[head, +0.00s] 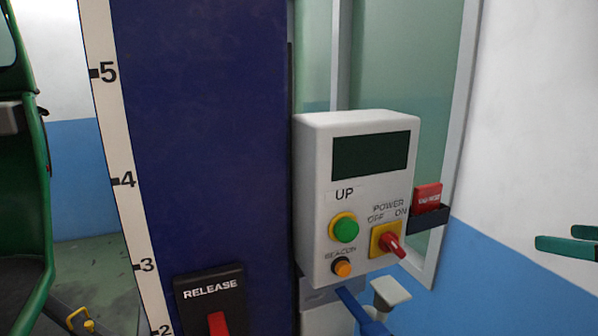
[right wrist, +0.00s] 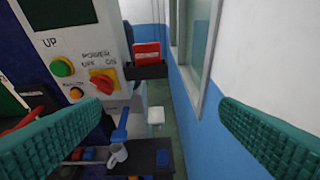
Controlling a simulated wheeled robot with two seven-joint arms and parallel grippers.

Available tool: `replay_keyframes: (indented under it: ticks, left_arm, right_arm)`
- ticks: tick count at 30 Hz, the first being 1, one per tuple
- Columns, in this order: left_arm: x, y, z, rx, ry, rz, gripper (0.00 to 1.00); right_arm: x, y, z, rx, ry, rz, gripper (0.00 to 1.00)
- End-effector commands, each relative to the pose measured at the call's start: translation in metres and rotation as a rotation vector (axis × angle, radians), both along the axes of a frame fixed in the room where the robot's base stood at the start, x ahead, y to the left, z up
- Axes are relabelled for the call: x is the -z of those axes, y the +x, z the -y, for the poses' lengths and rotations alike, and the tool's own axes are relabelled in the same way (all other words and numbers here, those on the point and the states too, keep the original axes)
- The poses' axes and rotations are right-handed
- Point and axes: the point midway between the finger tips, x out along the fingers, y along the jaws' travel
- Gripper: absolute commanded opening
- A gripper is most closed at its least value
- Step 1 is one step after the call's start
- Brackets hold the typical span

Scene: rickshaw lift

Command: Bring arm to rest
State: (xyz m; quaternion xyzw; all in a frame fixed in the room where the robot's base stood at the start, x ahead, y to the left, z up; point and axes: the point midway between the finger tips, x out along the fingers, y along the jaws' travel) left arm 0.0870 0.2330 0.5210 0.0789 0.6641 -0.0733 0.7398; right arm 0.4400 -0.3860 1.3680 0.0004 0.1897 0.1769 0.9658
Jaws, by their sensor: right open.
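My right gripper (head: 575,240) shows only as green fingertips at the right edge of the head view. In the right wrist view its two green ribbed fingers (right wrist: 162,108) stand wide apart with nothing between them. The gripper is clear of the control box (head: 315,200), to the right of it. The box carries a dark screen, a green UP button (head: 344,228), an orange BEACON button (head: 342,268) and a red power switch (head: 391,246) on a yellow plate. I cannot tell the switch's setting for certain. My left gripper is not in view.
A blue column (head: 205,140) with a height scale (head: 120,180) and a RELEASE lever (head: 217,323) stands left of the box. A green rickshaw (head: 25,220) is at far left. A black holder (head: 428,218) with a red item (head: 427,197) sits beside the box. Free space lies before the right wall.

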Motion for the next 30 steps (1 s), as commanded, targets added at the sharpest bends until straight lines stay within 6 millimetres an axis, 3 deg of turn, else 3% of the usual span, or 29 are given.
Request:
replay_keyframes:
  ticks: [8, 14, 17, 22, 26, 30]
  left_arm:
    - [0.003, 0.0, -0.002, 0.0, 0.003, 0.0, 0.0]
    - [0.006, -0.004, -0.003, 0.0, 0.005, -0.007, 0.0]
    - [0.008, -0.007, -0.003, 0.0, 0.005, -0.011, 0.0]
    - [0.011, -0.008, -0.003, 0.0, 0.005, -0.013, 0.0]
    - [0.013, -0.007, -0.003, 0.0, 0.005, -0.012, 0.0]
    - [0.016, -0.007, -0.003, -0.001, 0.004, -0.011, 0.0]
  right_arm:
    - [0.044, 0.039, 0.03, 0.086, 0.106, -0.047, 0.85]
    - [0.106, 0.074, 0.06, 0.191, 0.188, -0.108, 0.85]
    - [0.157, 0.092, 0.078, 0.261, 0.224, -0.156, 0.85]
    - [0.278, 0.109, 0.102, 0.4, 0.252, -0.273, 0.85]
    - [0.368, 0.104, 0.108, 0.48, 0.231, -0.362, 0.85]
    - [0.465, 0.083, 0.104, 0.544, 0.185, -0.463, 0.85]
